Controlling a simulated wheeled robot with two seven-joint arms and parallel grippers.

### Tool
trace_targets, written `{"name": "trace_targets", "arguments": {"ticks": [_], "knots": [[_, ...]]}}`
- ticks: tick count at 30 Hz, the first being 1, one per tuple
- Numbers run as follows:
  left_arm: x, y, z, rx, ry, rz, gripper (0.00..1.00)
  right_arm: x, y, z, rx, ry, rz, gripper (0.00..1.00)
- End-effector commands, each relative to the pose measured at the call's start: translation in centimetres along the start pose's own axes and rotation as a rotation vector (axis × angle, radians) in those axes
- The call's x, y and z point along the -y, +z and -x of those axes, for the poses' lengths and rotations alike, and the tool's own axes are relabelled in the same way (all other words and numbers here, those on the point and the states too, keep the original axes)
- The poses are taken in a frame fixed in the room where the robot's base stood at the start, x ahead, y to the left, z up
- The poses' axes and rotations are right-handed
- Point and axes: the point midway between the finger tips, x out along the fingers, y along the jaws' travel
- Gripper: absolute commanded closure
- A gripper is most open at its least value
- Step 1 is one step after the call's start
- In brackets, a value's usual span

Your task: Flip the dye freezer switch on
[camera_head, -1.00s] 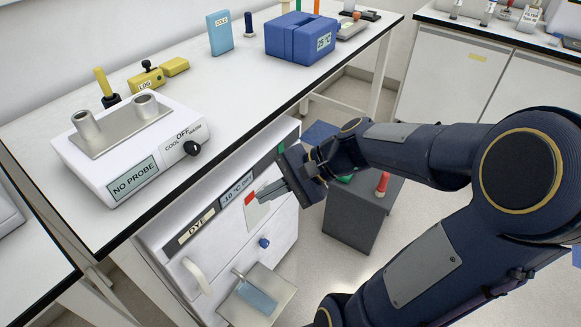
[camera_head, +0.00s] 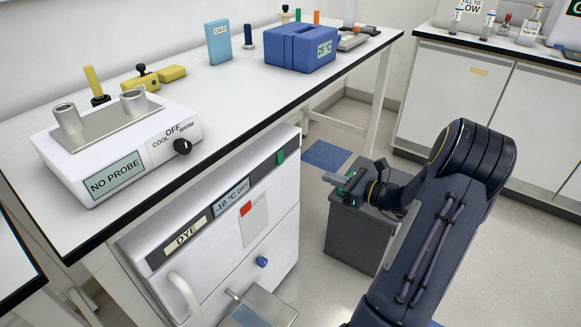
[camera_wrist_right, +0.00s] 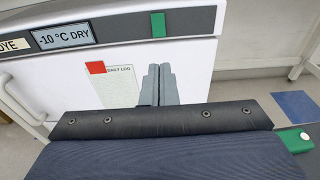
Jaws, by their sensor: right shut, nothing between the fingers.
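The white DYE freezer (camera_head: 240,245) stands under the bench. Its dark top strip carries the DYE label, a "-10 °C DRY" display (camera_head: 232,193) and a green switch (camera_head: 280,156) at the right end. The switch also shows in the wrist view (camera_wrist_right: 158,24), above the fingertips. I cannot tell which way it is set. My right gripper (camera_head: 333,181) is shut and empty, to the right of the freezer and apart from the switch. In the wrist view its two fingers (camera_wrist_right: 159,85) lie together, pointing toward the freezer front. My left gripper is not in view.
A dark grey box (camera_head: 358,236) stands on the floor beneath my right gripper. A daily log sheet with a red patch (camera_head: 253,220), a blue knob (camera_head: 262,262) and a handle (camera_head: 184,295) are on the freezer front. The bench edge overhangs the freezer.

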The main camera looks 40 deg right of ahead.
Motion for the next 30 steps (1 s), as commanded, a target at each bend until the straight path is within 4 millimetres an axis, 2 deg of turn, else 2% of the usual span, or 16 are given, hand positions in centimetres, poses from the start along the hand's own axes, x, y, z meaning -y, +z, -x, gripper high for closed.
{"name": "trace_targets", "arguments": {"ticks": [5, 8, 21, 25, 30], "knots": [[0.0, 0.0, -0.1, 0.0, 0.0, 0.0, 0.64, -0.1, 0.0, -0.4, -0.001, 0.002, 0.001, 1.0], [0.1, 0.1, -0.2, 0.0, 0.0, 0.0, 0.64, -0.1, -0.1, -1.4, 0.0, 0.004, 0.001, 1.0], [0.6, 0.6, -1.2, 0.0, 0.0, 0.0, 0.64, -0.2, -0.1, -10.3, 0.0, 0.005, 0.001, 1.0], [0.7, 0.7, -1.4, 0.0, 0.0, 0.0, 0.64, -0.2, -0.1, -12.3, 0.0, 0.005, 0.002, 1.0], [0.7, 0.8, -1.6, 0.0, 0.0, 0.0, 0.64, -0.1, -0.1, -13.8, -0.001, 0.003, 0.002, 1.0]]}}
